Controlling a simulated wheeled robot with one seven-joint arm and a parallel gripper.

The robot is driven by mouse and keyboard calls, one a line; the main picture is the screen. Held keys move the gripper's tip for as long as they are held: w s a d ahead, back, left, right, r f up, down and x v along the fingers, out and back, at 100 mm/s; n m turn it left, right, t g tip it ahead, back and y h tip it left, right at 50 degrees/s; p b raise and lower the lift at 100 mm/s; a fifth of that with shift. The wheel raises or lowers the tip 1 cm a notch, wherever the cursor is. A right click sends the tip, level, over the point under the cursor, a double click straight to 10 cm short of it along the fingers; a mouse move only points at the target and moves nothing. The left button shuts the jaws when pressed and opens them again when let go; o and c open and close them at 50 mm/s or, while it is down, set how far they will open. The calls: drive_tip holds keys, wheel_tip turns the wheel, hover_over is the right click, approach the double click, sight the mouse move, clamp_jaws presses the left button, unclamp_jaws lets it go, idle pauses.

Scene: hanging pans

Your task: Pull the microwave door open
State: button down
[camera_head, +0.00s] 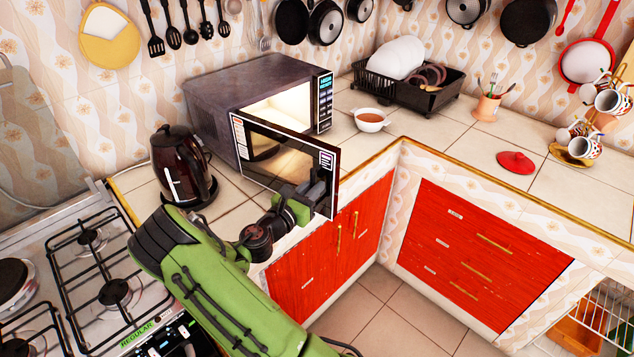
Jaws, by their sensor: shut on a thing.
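The microwave (240,88) stands on the tiled counter against the back wall, with its lit inside showing. Its door (275,158) is swung part way open, hinged on the left, with its free edge out over the counter's front. My gripper (318,190) is at the free, right-hand edge of the door and is shut on it. The fingertips are small and partly hidden against the dark door frame, so the exact hold on the edge or handle is hard to see.
A dark kettle (181,168) stands left of the door. A white bowl (370,119) of soup sits right of the microwave. A black dish rack (408,92) is behind it. The stove (95,270) is at left. Open floor (385,325) lies before the red cabinets.

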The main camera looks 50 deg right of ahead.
drive_tip(key=shift+a, duration=0.2)
drive_tip(key=c, duration=1.3)
unclamp_jaws()
drive_tip(key=shift+o, duration=0.2)
drive_tip(key=s+a, duration=0.1)
drive_tip(key=a, duration=1.4)
drive_tip(key=shift+s+a+p, duration=0.3)
drive_tip(key=shift+p, duration=0.1)
